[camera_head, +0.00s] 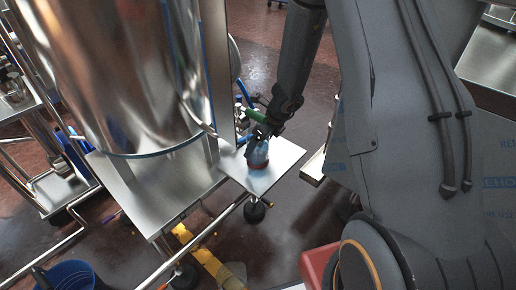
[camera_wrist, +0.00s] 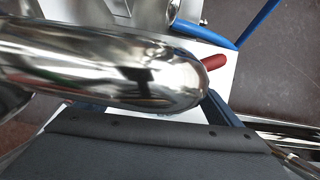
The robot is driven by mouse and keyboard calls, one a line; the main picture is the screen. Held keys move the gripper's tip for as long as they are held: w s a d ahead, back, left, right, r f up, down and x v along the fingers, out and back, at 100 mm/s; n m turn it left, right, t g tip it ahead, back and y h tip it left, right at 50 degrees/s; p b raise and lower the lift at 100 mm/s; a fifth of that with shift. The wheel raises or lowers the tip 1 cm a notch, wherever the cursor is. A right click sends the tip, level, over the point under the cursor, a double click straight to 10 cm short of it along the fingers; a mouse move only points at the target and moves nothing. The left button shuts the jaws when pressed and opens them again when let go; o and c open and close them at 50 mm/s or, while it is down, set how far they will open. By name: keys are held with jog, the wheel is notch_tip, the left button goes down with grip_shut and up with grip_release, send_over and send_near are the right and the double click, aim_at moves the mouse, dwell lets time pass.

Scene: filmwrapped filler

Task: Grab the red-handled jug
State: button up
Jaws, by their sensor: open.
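In the wrist view a short red handle (camera_wrist: 215,62) sticks out at the right, behind a shiny steel rounded body that crosses the picture. I cannot tell whether this steel body is the jug or a pipe. In the head view my gripper (camera_head: 257,148) is low over the small steel platform (camera_head: 284,158), at a bluish shape with red at its foot (camera_head: 258,165). The jug's outline is largely hidden there. My gripper is open; its dark blue fingers show at either side below the steel body in the wrist view. I cannot tell whether they touch anything.
A large steel tank (camera_head: 130,70) stands close to the left of my arm. A green-handled valve (camera_head: 256,115) and blue hose are beside my gripper. A blue bucket (camera_head: 68,276) is at the lower left. A yellow-marked bar (camera_head: 205,258) lies below the platform.

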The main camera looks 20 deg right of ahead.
jog(key=shift+w+a+f, duration=0.1)
jog(key=shift+w+f, duration=0.05)
jog(key=shift+f, duration=0.3)
jog(key=c, duration=1.4)
jog(key=shift+c, duration=0.6)
jog(key=shift+r, duration=0.15)
